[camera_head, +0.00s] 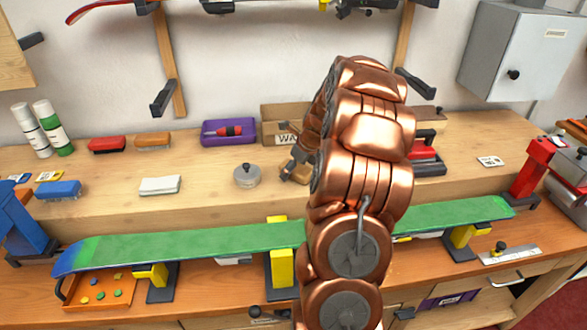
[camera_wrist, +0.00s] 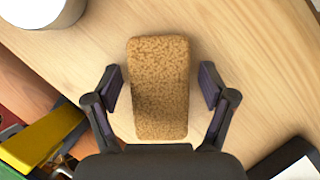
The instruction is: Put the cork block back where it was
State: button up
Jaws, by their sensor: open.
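The cork block (camera_wrist: 159,88) is a brown, speckled rectangular block with rounded corners, lying on the pale wooden surface in the wrist view. My gripper (camera_wrist: 161,84) is open, with one finger to the left of the block and one to its right. A gap shows between each finger and the block. In the head view my gripper (camera_head: 296,166) is low over the raised wooden shelf, and my arm covers much of that area. I cannot make out the cork block there.
A round metal tin (camera_head: 247,175) stands left of my gripper. Behind are a cardboard box (camera_head: 280,112) and a purple tray (camera_head: 229,140). A long green ski (camera_head: 190,241) lies across yellow-padded supports in front.

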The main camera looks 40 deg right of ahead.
jog(key=a+b+v, duration=0.1)
jog(key=b+v, duration=0.2)
jog(key=v, duration=0.9)
jog(key=s+a+n+g, duration=0.1)
jog(key=s+a+n, duration=0.1)
jog(key=a+n, duration=0.4)
jog(key=s+a+n+g, duration=0.1)
jog(key=a+n, duration=0.4)
jog(key=a, duration=0.7)
jog(key=s+a+n+g+y, duration=0.1)
jog(key=s+a+n, duration=0.2)
jog(key=a+n, duration=0.3)
jog(key=shift+s+a+f+n+g, duration=0.1)
jog(key=shift+s+a+n+g, duration=0.1)
jog(key=shift+a, duration=0.6)
jog(key=shift+s+a+f+n+g, duration=0.1)
jog(key=shift+a+g, duration=0.1)
jog(key=shift+a, duration=0.55)
jog(key=s+a+f+n+g, duration=0.1)
jog(key=s+a+f+n, duration=0.1)
jog(key=s+a+n, duration=0.3)
jog(key=s+a+f+n+g+h, duration=0.1)
jog(key=s+a+n, duration=0.3)
jog(key=s+n, duration=0.7)
jog(key=s+f+g, duration=0.1)
jog(key=s, duration=0.2)
jog(key=shift+s+a+f+n+h, duration=0.2)
jog(key=shift+a+n+h, duration=0.1)
jog(key=shift+a+n, duration=0.1)
